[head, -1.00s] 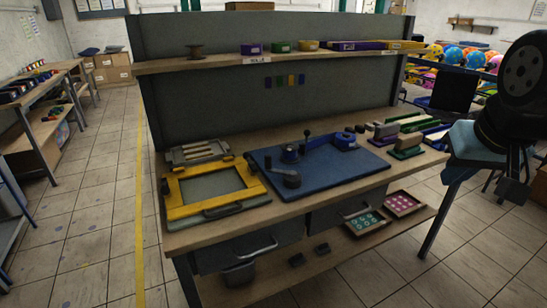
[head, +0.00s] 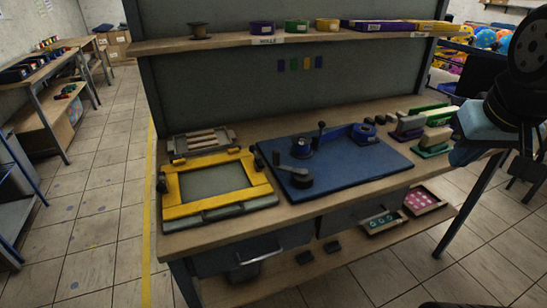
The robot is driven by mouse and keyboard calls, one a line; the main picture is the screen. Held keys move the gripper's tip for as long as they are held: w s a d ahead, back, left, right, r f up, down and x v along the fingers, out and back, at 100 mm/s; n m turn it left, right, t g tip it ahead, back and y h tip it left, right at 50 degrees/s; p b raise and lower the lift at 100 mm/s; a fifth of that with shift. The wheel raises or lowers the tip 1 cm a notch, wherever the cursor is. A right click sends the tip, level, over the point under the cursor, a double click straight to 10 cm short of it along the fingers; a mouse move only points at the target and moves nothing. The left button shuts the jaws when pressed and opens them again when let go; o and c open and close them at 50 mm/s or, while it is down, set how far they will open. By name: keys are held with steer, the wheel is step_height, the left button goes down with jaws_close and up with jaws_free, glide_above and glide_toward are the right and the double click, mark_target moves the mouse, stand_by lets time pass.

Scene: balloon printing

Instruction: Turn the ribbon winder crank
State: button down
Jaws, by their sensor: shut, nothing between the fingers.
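The ribbon winder (head: 301,147) stands on a blue board on the workbench, with a dark base and an upright post topped by a knob (head: 322,125). A dark crank arm with a round end (head: 294,178) reaches toward the front of the board. I cannot tell exactly how these parts join. A blue ribbon roll (head: 365,133) sits at the board's back right. My gripper (head: 540,172) is at the far right edge, partly cut off and dark. It is shut and empty, well apart from the winder.
A yellow frame (head: 214,205) lies left of the blue board (head: 350,178). Stamp-like blocks (head: 432,138) stand at the bench's right. A shelf (head: 240,40) with rolls and boxes runs above. Trays (head: 382,221) lie on the lower shelf. Tiled floor is open at left.

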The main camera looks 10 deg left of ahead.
steer(key=w+a+f+n+h, duration=0.4)
steer(key=a+n, duration=0.3)
steer(key=n, duration=0.6)
steer(key=w+a+f+n+h, duration=0.4)
steer(key=a+n, duration=0.3)
steer(key=n, duration=0.6)
steer(key=s+a+f+n+t+y, duration=0.1)
steer(key=a+f+n+t, duration=0.1)
steer(key=a+n, duration=0.5)
steer(key=s+a+f+n+t+y, duration=0.1)
steer(key=a+f+n+t, duration=0.2)
steer(key=a+n, duration=0.5)
steer(key=s+a+f+n+t+y, duration=0.1)
steer(key=a+f+n+t, duration=0.2)
steer(key=a+n, duration=0.5)
steer(key=shift+a+f+y, duration=0.2)
steer(key=shift+a+y, duration=0.2)
steer(key=shift+a, duration=1.15)
steer(key=shift+a+f+n+t, duration=0.1)
steer(key=shift+n+t, duration=0.2)
steer(key=shift+t, duration=0.1)
glide_toward(274, 159)
steer(key=x, duration=0.5)
steer(key=shift+w+f, duration=0.1)
steer(key=shift+f, duration=0.15)
steer(key=shift+w, duration=0.65)
steer(key=shift+d, duration=0.25)
